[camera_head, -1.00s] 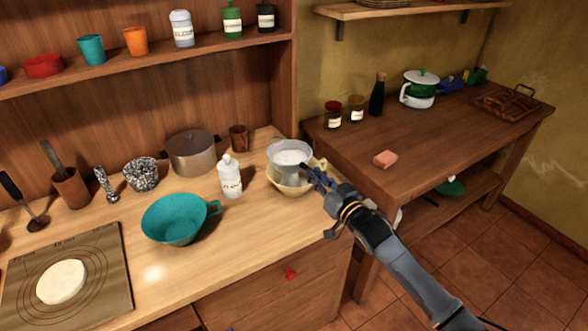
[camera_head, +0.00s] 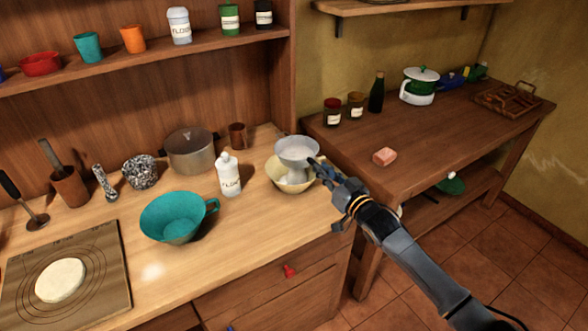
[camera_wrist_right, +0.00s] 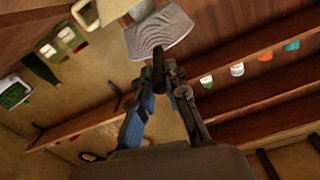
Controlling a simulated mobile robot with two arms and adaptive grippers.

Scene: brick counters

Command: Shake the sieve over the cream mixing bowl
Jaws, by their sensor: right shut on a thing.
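The sieve (camera_head: 297,148) is a pale grey cup with a handle. My right gripper (camera_head: 318,168) is shut on that handle and holds the sieve over the cream mixing bowl (camera_head: 273,176), near the counter's right end. White material shows below the sieve, in or above the bowl; I cannot tell which. The sieve's grey mesh side (camera_wrist_right: 160,32) also shows in the right wrist view, with its dark handle between the fingers of my right gripper (camera_wrist_right: 160,78). The sieve partly hides the bowl's far rim. My left gripper is not in view.
A flour bottle (camera_head: 228,175) stands left of the cream bowl, with a steel pot (camera_head: 191,150) behind. A teal bowl (camera_head: 173,212) and a dough board (camera_head: 105,270) lie farther left.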

